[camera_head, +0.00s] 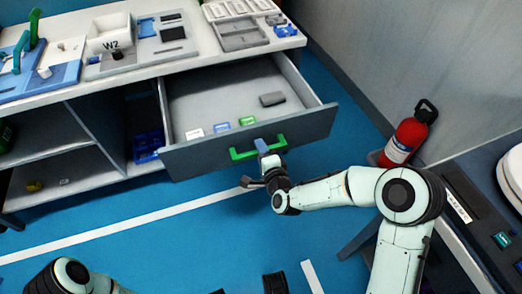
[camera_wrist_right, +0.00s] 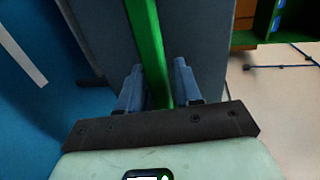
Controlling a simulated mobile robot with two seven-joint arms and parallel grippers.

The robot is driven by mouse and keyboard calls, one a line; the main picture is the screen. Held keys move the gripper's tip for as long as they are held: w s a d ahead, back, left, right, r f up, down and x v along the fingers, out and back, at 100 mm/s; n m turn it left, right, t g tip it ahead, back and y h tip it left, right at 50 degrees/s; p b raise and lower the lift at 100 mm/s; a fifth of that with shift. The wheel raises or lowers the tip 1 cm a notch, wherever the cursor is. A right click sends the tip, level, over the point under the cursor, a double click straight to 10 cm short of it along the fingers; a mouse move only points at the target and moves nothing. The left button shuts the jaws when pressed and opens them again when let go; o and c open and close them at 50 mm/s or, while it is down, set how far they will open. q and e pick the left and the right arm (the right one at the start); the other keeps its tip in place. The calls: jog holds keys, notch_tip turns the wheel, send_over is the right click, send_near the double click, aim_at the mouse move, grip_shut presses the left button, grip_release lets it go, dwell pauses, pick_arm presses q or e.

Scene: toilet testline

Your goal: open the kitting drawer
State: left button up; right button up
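The kitting drawer (camera_head: 218,89) is pulled out from the white-topped workbench, with its inside showing. Its green handle (camera_head: 241,154) runs across the grey front panel. My right gripper (camera_head: 262,147) is at the handle in the head view. In the wrist view its two blue fingers (camera_wrist_right: 157,90) stand on either side of the green handle bar (camera_wrist_right: 146,35), close against it. Dark parts at the bottom edge of the head view may belong to my left gripper; its fingers do not show.
In the drawer lie a white, a blue and a green piece and a dark block (camera_head: 272,99). Kits and trays (camera_head: 240,35) cover the bench top. A red fire extinguisher (camera_head: 406,142) stands right of the drawer near the wall. Blue floor is free before the bench.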

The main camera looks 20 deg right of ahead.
pick_arm(q)
jog(key=d+r+p, duration=0.3)
jog(key=r+p, duration=0.2)
jog(key=r, duration=0.2)
jog(key=shift+m+h, duration=0.3)
jog(key=shift+h, duration=0.1)
pick_arm(e)
jog(key=v, duration=1.3)
jog(key=shift+s, duration=0.2)
